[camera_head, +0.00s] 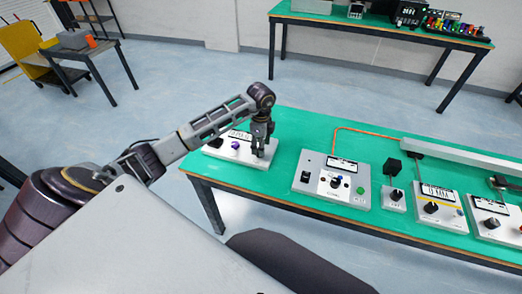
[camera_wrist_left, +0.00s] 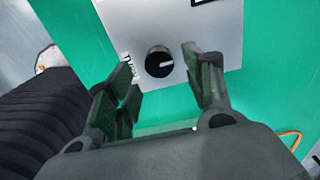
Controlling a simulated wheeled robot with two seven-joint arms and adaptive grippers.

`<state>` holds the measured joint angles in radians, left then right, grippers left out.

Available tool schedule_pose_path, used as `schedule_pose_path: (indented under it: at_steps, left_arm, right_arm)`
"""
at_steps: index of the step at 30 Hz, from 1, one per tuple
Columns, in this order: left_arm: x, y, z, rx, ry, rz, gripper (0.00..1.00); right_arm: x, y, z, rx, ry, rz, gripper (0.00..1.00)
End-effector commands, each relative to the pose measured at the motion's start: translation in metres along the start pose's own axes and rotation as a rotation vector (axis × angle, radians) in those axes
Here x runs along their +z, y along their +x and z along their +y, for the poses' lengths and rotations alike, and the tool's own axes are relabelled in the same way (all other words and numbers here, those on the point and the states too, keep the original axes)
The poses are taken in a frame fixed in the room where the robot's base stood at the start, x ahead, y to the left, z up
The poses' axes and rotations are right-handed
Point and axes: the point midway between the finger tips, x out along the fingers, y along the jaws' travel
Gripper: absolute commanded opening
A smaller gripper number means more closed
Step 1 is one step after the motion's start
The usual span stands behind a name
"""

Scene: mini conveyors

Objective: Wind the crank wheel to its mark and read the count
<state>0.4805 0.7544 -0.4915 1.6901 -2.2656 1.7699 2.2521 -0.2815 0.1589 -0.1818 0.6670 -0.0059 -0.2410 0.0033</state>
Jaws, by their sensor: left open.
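My left gripper (camera_head: 261,150) is open above a white panel (camera_head: 214,149) at the left end of the green bench. In the head view it hides part of that panel, and a small purple knob (camera_head: 235,146) shows to its left. In the wrist view my left gripper (camera_wrist_left: 158,80) has its fingers apart, with a round black knob (camera_wrist_left: 159,62) showing between them. The knob has a white pointer line to the right, and its panel (camera_wrist_left: 215,30) has small print beside it. Contact is not visible. I cannot make out a crank wheel or a readable count.
The green bench (camera_head: 290,145) also holds a grey control box (camera_head: 310,190), a small box with a knob (camera_head: 393,203), more panels with knobs (camera_head: 436,212) and a long grey rail (camera_head: 465,158). An orange cable (camera_head: 365,132) runs behind. Another green table stands at the back.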

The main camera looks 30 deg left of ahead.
Motion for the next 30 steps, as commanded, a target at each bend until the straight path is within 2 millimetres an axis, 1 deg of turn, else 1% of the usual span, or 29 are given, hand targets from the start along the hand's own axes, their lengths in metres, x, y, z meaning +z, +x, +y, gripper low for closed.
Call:
schedule_pose_path:
  at_steps: [3,9,14,20,23,30]
  left_arm:
    - [0.0,0.015,0.001,0.002,-0.001,0.001,0.52]
    - [-0.001,0.028,0.0,0.0,0.0,0.001,0.52]
    - [0.0,0.031,0.0,0.0,0.0,0.001,0.52]
    - [0.0,0.031,0.0,0.0,0.0,0.001,0.52]
    - [0.0,0.031,0.0,0.0,0.0,0.001,0.42]
    - [0.0,0.031,0.0,0.0,0.0,0.001,0.11]
  right_arm:
    - [-0.003,0.0,-0.004,-0.004,0.002,0.004,0.4]
    - [-0.009,0.0,-0.015,-0.015,0.007,0.011,0.4]
    - [-0.011,0.0,-0.019,-0.02,0.009,0.013,0.4]
    - [-0.008,0.0,-0.016,-0.016,0.008,0.009,0.4]
    - [-0.006,0.0,-0.012,-0.012,0.006,0.005,0.4]
    - [0.0,0.001,-0.001,-0.001,0.001,-0.003,0.4]
